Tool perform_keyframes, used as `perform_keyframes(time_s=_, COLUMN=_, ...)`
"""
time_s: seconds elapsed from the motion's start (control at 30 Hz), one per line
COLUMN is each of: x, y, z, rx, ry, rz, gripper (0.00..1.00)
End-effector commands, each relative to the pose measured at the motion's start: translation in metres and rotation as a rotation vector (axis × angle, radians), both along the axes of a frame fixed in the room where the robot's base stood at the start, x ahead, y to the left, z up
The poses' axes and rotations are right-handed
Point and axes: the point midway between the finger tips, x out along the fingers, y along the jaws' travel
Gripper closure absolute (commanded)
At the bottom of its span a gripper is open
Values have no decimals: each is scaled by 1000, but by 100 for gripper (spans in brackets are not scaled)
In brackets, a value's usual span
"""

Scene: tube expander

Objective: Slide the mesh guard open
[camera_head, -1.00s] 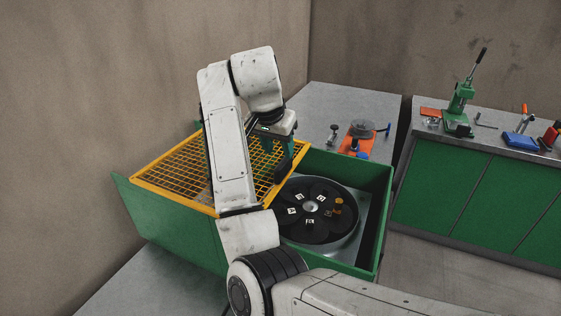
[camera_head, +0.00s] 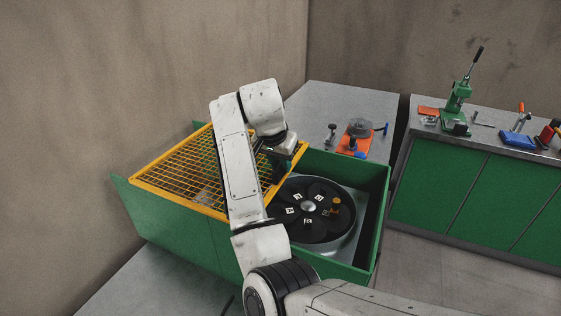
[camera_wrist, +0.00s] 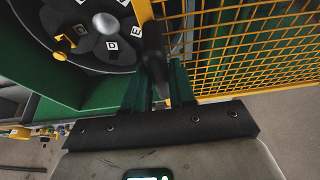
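The mesh guard (camera_head: 185,168) is a yellow frame with yellow wire grid. It lies over the left part of a green box; the right part of the box is uncovered. The guard also shows at the right of the wrist view (camera_wrist: 235,45). A black handle (camera_wrist: 154,50) stands on the guard's right edge bar. My gripper (camera_wrist: 160,80) has one green finger on each side of the handle, close against it, and appears shut on it. In the head view my gripper (camera_head: 279,165) is at the guard's right edge, partly hidden by my arm.
In the open part of the box is a black round plate (camera_head: 318,223) with white letter tags and an orange piece. The green box wall (camera_head: 383,200) rises at right. An orange fixture (camera_head: 355,137) stands behind. A green press (camera_head: 457,105) is on another bench.

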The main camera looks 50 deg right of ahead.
Motion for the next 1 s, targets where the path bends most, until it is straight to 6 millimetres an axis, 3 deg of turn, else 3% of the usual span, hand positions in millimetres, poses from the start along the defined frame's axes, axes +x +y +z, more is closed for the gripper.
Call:
perform_keyframes(time_s=0.23, x=0, y=0, z=0, rx=0, ry=0, rz=0, gripper=99)
perform_keyframes(time_s=0.67, x=1, y=1, z=1, rx=0, ry=-1, rz=0, gripper=100)
perform_keyframes(time_s=0.77, x=10, y=4, z=1, rx=1, ry=1, rz=3, gripper=100)
perform_keyframes(time_s=1.0, x=51, y=18, z=2, rx=0, ry=-1, rz=4, gripper=100)
